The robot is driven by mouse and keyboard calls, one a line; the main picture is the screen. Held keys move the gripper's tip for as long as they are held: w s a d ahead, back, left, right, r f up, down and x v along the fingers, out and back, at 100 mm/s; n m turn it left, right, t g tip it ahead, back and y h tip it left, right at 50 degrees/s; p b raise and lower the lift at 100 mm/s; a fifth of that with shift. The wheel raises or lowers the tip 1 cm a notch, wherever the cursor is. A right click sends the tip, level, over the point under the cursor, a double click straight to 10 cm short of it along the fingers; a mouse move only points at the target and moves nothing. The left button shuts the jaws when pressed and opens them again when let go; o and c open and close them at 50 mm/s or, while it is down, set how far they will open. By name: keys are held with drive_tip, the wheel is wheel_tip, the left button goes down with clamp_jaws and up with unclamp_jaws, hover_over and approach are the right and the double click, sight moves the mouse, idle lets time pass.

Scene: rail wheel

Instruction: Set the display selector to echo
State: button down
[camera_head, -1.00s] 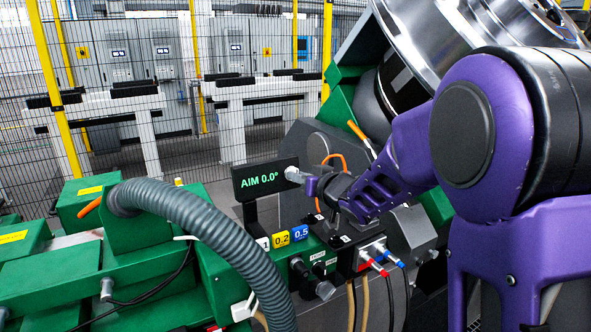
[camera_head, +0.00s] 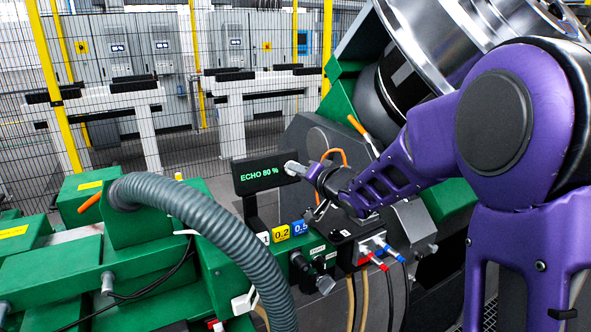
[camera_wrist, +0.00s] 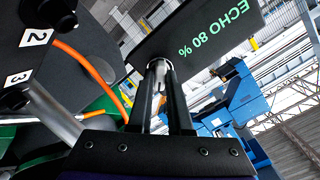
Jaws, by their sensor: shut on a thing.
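The display (camera_head: 262,173) is a black box on a post, with green text reading "ECHO 80 %". It also fills the upper middle of the wrist view (camera_wrist: 185,40), tilted. The selector knob (camera_head: 293,168) is a pale grey piece at the display's right end; it shows in the wrist view (camera_wrist: 158,66) between the fingertips. My gripper (camera_head: 308,172) reaches in from the right, and its two black fingers (camera_wrist: 160,75) are closed on the knob. The fingers hide part of the knob.
A thick grey hose (camera_head: 200,220) arches over the green machine at the front left. Number blocks (camera_head: 281,233) and red and blue plugs (camera_head: 375,252) sit below the display. An orange cable (camera_head: 338,155) loops behind my gripper. A large metal wheel (camera_head: 440,40) stands above right.

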drive_tip(key=m, duration=0.2)
drive_tip(key=shift+m, duration=0.4)
drive_tip(key=c, duration=0.7)
unclamp_jaws()
drive_tip(key=v, duration=0.7)
